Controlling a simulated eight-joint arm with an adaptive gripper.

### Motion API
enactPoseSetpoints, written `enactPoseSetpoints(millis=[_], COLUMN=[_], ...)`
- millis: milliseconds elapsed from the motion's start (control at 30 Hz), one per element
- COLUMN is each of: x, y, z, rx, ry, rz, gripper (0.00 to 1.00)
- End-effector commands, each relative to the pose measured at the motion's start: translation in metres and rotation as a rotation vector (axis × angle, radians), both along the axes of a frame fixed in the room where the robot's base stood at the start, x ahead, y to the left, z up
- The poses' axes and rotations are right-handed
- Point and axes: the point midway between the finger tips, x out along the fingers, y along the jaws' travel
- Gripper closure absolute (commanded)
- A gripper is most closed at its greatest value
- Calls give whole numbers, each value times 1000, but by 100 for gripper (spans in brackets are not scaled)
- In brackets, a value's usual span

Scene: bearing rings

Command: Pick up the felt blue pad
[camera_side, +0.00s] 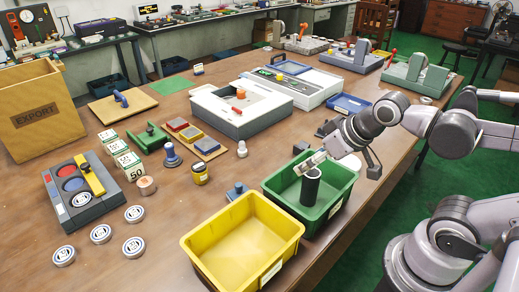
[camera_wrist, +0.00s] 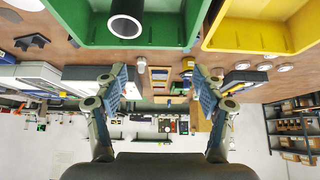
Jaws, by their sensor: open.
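Several small flat pads lie in a row near the middle of the table in the side view. The one at the right end, a blue-grey pad (camera_side: 207,144) on a tan base, looks like the felt blue pad; its felt surface is too small to make out. My gripper (camera_side: 312,162) is over the green bin (camera_side: 338,186), to the right of the pads and well apart from them. In the wrist view my gripper (camera_wrist: 160,92) has its two blue-padded fingers spread wide, with nothing held between them. The pads appear small and far off there.
A black tube (camera_side: 310,190) stands in the green bin below my gripper. A yellow bin (camera_side: 243,240) is beside it at the front. A stamp (camera_side: 171,155), a yellow jar (camera_side: 200,174) and a white-topped piece (camera_side: 242,149) stand around the pads.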

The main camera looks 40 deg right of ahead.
Motion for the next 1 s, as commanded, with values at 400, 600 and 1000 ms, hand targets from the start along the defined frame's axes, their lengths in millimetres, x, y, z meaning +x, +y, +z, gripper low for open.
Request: enactPoseSetpoints(millis=[400, 600, 1000], x=[53, 90, 161], y=[15, 26, 54], z=[16, 11, -34], rx=[-177, -268, -390], ry=[169, 271, 447], rz=[337, 568, 1057], gripper=[30, 30, 30])
